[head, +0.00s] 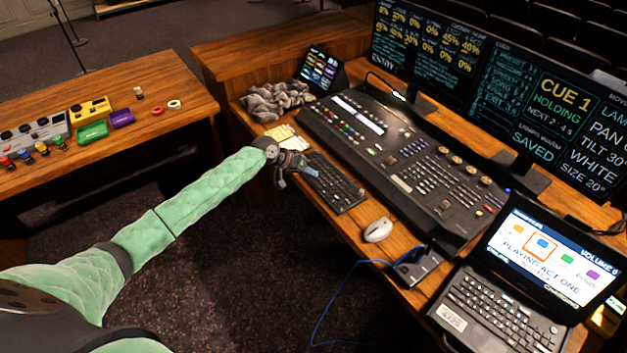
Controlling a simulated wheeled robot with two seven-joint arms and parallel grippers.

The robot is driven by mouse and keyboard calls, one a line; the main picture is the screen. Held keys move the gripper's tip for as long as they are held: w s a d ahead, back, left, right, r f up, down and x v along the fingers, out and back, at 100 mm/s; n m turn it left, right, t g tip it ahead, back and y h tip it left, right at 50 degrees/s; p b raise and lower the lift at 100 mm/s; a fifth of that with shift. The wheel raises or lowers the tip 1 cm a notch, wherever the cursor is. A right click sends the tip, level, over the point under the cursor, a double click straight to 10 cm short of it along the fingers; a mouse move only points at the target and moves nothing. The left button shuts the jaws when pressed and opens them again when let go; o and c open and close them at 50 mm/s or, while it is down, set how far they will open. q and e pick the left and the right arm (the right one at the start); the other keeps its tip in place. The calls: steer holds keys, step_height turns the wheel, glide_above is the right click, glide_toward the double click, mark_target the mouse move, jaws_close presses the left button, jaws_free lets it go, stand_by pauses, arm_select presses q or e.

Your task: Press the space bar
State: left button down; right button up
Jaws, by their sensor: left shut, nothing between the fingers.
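A black keyboard (340,190) lies on the desk in front of the mixing console. Its single keys, the space bar among them, are too small to make out clearly. My left gripper (302,170) is shut and empty at the keyboard's left end, over or close to its near edge. It hides part of that end. I cannot tell whether the fingertips touch the keys. My right gripper is not in view.
A white mouse (377,230) lies right of the keyboard, and a laptop (500,310) stands further right. The console (400,165) lies behind. Yellow notes (284,135) and a grey cloth (277,100) are beyond my gripper. A side table (150,165) stands at left.

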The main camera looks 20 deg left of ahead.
mark_target(310, 182)
arm_select(q)
steer(key=shift+r+p, duration=1.55)
steer(key=shift+r, duration=1)
